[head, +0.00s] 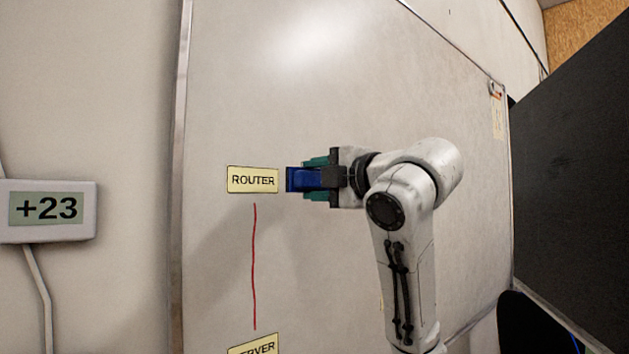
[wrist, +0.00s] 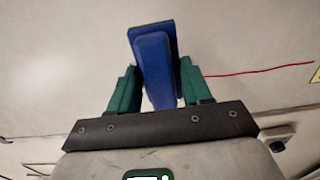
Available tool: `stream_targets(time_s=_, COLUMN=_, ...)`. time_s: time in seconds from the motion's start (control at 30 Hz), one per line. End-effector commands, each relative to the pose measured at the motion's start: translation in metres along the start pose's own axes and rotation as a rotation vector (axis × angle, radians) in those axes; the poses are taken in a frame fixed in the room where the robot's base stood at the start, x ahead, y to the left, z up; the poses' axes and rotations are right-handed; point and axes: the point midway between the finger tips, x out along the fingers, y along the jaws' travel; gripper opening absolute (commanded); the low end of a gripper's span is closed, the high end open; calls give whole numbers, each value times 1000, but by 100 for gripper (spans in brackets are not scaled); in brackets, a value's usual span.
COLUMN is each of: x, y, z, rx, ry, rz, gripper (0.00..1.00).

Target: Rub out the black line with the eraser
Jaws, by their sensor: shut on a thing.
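My gripper (head: 318,179), with green fingers, is shut on the blue eraser (head: 298,180), just right of the ROUTER label in the head view. The eraser (wrist: 155,62) also shows upright between the fingers in the wrist view. It is close to the whiteboard (head: 270,110); I cannot tell whether it touches. No black line shows in either view; my arm hides part of the board. A red line (head: 254,265) runs from below the ROUTER label down towards the SERVER label. The red line (wrist: 260,71) shows right of the gripper in the wrist view.
The yellow ROUTER label (head: 252,180) and the partly cut-off SERVER label (head: 254,346) are on the board's left side. A display reading +23 (head: 46,209) is on the wall at left. A large dark panel (head: 580,190) stands at right.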

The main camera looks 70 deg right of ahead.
Motion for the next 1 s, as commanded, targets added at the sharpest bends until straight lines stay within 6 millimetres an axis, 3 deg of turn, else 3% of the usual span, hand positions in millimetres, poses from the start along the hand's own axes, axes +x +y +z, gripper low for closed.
stream_targets(time_s=0.17, x=-3, y=1, z=0, rx=0, ry=0, rz=1, gripper=24)
stream_targets(time_s=0.53, x=-30, y=1, z=0, rx=-1, ry=0, rz=2, gripper=24)
stream_targets(time_s=1.0, x=-30, y=0, z=0, rx=0, ry=0, rz=0, gripper=24)
